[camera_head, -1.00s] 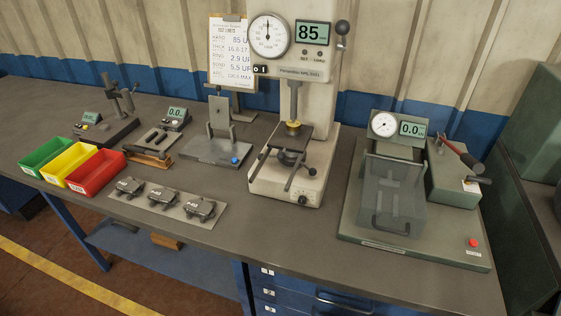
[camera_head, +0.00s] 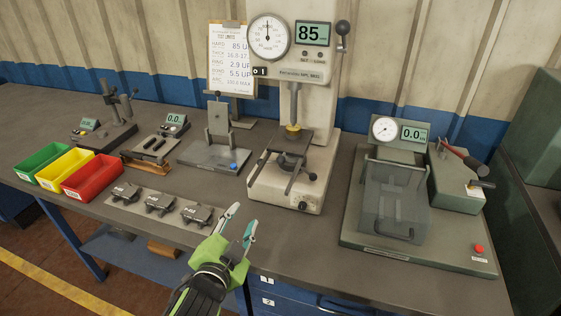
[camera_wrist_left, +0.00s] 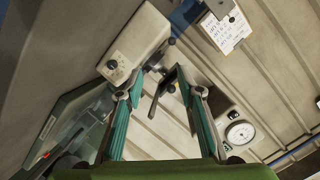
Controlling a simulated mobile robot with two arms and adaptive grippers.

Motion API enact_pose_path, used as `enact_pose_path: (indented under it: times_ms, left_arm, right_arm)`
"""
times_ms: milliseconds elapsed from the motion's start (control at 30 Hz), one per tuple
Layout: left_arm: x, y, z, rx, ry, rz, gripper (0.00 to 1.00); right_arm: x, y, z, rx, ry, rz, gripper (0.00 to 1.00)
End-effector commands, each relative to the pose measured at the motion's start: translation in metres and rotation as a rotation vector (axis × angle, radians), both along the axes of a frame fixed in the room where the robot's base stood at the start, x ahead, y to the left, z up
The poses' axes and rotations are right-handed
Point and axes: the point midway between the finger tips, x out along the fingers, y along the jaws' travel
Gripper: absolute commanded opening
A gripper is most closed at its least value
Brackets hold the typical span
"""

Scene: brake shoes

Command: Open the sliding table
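No part is labelled as a sliding table, so I cannot tell for sure which it is. The tall tester (camera_head: 319,150) stands mid-bench with a dark platform (camera_head: 291,146) carrying rods under its spindle. A green-grey machine (camera_head: 355,240) stands to the right, with a clear guard (camera_head: 395,200) with a handle at its front. My left gripper (camera_head: 241,224) is open and empty, over the bench's front edge, in front of the tall tester and touching nothing. In the left wrist view its fingers (camera_wrist_left: 163,95) are spread. My right gripper is not in view.
Several brake shoes (camera_head: 160,204) lie on a plate left of my gripper. Green, yellow and red bins (camera_head: 90,178) stand at the left. Small gauges (camera_head: 150,150) and a grey fixture (camera_head: 216,150) stand behind. A red button (camera_head: 479,248) is at the right.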

Motion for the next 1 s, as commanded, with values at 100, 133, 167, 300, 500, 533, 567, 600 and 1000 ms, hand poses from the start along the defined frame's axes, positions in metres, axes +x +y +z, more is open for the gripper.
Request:
enact_pose_path:
  times_ms: [100,133,167,300,500,533,567,600,1000]
  left_arm:
    - [0.021,-0.032,0.039,0.094,-0.178,-0.099,0.34]
    - [0.023,-0.037,0.045,0.111,-0.207,-0.115,0.34]
    - [0.024,-0.042,0.050,0.123,-0.230,-0.129,0.34]
    - [0.031,-0.052,0.059,0.146,-0.275,-0.154,0.34]
    - [0.059,-0.061,0.060,0.144,-0.272,-0.152,0.34]
    - [0.065,-0.063,0.061,0.144,-0.273,-0.152,0.34]
    - [0.071,-0.065,0.061,0.144,-0.274,-0.152,0.34]
    - [0.080,-0.067,0.061,0.144,-0.273,-0.152,0.34]
    - [0.144,-0.088,0.059,0.143,-0.270,-0.151,0.34]
  right_arm:
    - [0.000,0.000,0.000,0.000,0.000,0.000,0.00]
    - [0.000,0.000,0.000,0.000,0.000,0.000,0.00]
    - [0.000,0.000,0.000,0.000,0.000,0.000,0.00]
    - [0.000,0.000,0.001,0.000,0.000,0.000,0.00]
    - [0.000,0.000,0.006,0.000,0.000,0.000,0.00]
    - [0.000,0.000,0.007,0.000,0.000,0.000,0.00]
    - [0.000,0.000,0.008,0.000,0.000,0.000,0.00]
    - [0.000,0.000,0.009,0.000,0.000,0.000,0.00]
    - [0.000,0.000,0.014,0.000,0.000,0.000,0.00]
